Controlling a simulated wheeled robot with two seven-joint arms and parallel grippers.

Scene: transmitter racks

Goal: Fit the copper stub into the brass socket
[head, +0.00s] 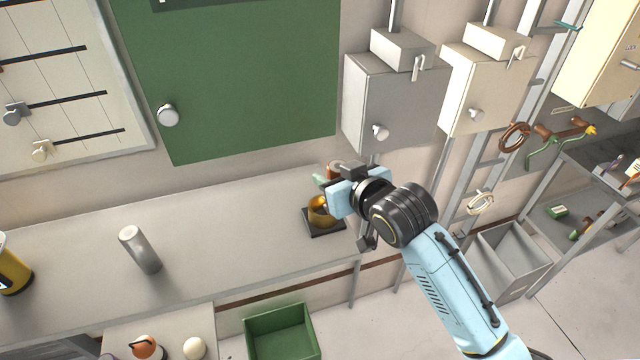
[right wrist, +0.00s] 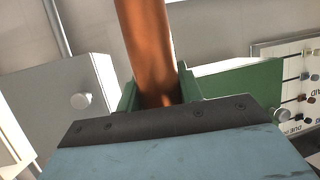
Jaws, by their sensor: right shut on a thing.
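The copper stub (right wrist: 147,45) stands out from between the green fingers of my right gripper (right wrist: 158,92) in the right wrist view. My right gripper is shut on it. In the head view a small part of the stub (head: 336,167) shows beyond my right gripper (head: 328,180); the rest is hidden by the gripper body. The brass socket (head: 319,214) stands on a black square base (head: 325,231) near the right end of the bench. The gripper is above and just right of the socket in the picture, hiding part of it. The stub appears apart from the socket. My left gripper is out of view.
A grey cylinder (head: 140,250) stands on the bench (head: 230,225), with clear surface between it and the socket. A yellow and black object (head: 12,268) is at far left. Grey (head: 390,105) and cream (head: 487,95) boxes hang behind. A green bin (head: 282,335) sits below.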

